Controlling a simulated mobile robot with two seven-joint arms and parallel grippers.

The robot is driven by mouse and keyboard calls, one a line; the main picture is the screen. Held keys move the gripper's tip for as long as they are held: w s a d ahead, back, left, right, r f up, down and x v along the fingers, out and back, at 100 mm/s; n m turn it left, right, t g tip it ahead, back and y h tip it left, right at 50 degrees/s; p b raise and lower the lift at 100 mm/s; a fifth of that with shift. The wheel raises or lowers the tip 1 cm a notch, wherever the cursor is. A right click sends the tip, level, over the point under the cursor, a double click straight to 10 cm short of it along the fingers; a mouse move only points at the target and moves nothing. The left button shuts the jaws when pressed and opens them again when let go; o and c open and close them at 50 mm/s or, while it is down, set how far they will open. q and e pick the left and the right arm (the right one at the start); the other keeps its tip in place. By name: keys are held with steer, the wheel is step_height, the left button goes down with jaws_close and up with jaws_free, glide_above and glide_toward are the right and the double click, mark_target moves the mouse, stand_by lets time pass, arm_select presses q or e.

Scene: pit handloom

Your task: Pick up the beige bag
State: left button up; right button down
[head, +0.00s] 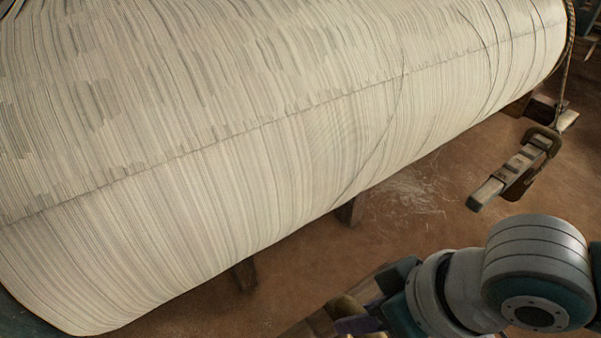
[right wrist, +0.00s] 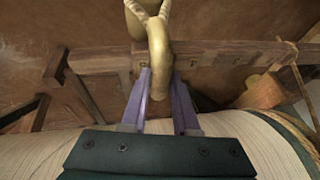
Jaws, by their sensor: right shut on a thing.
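My right gripper (head: 352,322) is low in the head view, its purple fingers partly cut off by the bottom edge. In the right wrist view, its two purple fingers (right wrist: 162,78) stand on either side of a thick tan-yellow loop, which I take to be part of the beige bag (right wrist: 158,48), and are shut on it. The loop joins a paler tan part at the top edge of that view. The rest of the bag is out of frame. In the head view only a small yellowish piece shows beside the fingers. My left gripper is not in view.
A large roll wound with pale striped threads (head: 300,140) fills much of the head view. A wooden beam (right wrist: 225,62) runs behind the loop in the wrist view. A notched wooden piece (head: 515,172) hangs from a rope at right. Brown floor (head: 420,205) lies between.

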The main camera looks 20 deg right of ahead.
steer(key=s+d+p, duration=0.1)
steer(key=s+d, duration=0.8)
steer(key=shift+d, duration=0.2)
steer(key=shift+r, duration=0.1)
